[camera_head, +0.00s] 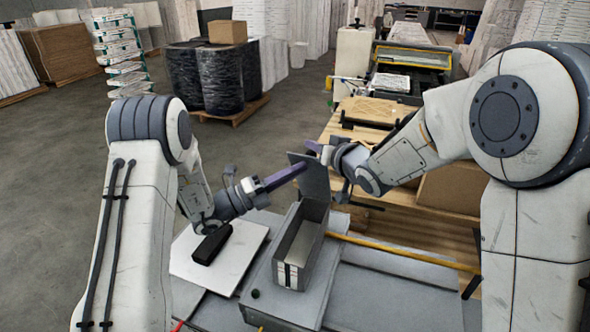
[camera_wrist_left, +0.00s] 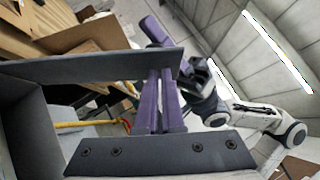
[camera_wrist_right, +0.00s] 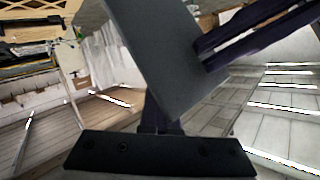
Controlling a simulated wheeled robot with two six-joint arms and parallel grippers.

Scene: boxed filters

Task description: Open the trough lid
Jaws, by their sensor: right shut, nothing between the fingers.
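The grey trough (camera_head: 300,250) is a narrow open-topped box on the grey bench. Its dark grey lid (camera_head: 316,182) stands raised at the far end, and I see into the trough. The lid also shows edge-on in the left wrist view (camera_wrist_left: 80,69) and broadly in the right wrist view (camera_wrist_right: 160,55). My left gripper (camera_head: 303,168) points its purple fingers at the lid, their tips at or beside it. Only a narrow gap shows between these fingers, and whether they grip is unclear. My right gripper (camera_head: 312,146) is shut and empty beside the lid's top; the lid partly hides its fingers in its wrist view.
A black object (camera_head: 212,244) lies on a white board (camera_head: 238,262) left of the trough. A wooden table (camera_head: 400,205) with a cardboard box (camera_head: 447,190) stands beyond. The grey surface right of the trough is clear.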

